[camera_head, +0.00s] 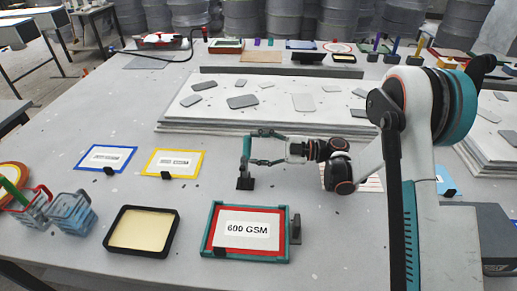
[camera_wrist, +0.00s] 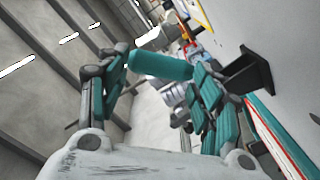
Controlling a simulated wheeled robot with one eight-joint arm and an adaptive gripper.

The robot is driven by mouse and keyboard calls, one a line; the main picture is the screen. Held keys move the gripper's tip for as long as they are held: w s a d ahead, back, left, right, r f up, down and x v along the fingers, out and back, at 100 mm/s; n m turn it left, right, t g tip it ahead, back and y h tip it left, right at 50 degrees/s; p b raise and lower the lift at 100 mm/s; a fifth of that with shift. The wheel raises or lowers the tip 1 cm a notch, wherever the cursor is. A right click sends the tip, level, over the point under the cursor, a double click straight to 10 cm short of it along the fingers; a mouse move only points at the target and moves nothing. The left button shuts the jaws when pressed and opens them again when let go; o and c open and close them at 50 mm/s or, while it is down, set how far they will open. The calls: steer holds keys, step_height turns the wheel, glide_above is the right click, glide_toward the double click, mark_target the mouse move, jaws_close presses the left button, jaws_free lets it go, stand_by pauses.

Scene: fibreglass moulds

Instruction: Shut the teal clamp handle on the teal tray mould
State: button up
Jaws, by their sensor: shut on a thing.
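The teal tray mould (camera_head: 284,255) lies near the table's front, with a teal rim and a red inner border around a white "600 GSM" card. The teal clamp handle (camera_head: 246,150) stands upright above a black base (camera_head: 244,184) at the tray's back edge. In the wrist view the handle (camera_wrist: 160,65) is a teal bar between my fingers. My gripper (camera_head: 255,149) reaches in from the right and is shut on the handle, one finger high and one low. The black base (camera_wrist: 246,78) and the tray's edge (camera_wrist: 285,140) show at right there; the lower finger partly hides the handle's foot.
A dark-framed cream tray (camera_head: 140,230) lies left of the mould. Yellow-edged (camera_head: 173,163) and blue-edged (camera_head: 105,158) cards lie behind it. Blue and red caddies stand at far left. A stacked slab (camera_head: 260,105) with grey pieces lies behind my gripper.

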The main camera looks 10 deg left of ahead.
steer(key=o, duration=1.5)
steer(key=d, duration=1.2)
steer(key=shift+w, duration=0.35)
